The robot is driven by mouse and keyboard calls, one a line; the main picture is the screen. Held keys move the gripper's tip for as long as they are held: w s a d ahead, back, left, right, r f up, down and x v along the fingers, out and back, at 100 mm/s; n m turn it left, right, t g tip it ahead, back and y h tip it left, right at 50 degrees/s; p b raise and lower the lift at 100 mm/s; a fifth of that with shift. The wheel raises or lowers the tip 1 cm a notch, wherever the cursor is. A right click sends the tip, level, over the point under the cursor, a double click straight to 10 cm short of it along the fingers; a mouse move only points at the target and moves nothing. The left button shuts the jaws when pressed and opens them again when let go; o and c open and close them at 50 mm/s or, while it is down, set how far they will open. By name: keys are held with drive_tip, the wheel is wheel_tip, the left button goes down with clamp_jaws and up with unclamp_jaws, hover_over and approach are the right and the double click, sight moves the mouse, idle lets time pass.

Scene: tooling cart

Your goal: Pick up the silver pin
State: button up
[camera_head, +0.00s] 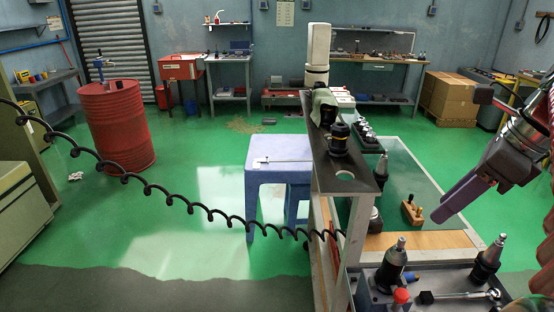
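A thin, silver-coloured, rod-like item (284,161) lies on the top of the light blue stool (258,178); it is too small to tell whether it is the silver pin. No other thing clearly shows as a pin. My gripper (440,212), with long purple fingers, hangs at the right above the cart, pointing down and left. It is well to the right of the stool, with the cart's raised shelf (350,187) between them. The fingers overlap from this side, so I cannot tell whether they are apart. Nothing shows held in them.
Black tool holders (338,138) stand on the raised shelf, and more (393,262) stand in the cart's front tray near a ratchet (458,295). A wooden block (411,213) sits on the cart's green surface. A black coiled cable (185,203) crosses the left. A red drum (117,130) stands behind.

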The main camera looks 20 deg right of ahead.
drive_tip(key=shift+s+d+r, duration=0.1)
drive_tip(key=shift+r, duration=0.05)
hover_over(405, 239)
drive_tip(key=s, duration=0.2)
wheel_tip(405, 239, down, 8)
drive_tip(key=shift+s+d, duration=0.2)
drive_tip(key=shift+d, duration=0.2)
drive_tip(key=shift+x, duration=2.6)
drive_tip(key=shift+w+d, duration=0.15)
drive_tip(key=shift+d, duration=0.05)
drive_tip(key=shift+r, duration=0.1)
drive_tip(key=shift+c, duration=0.3)
clamp_jaws()
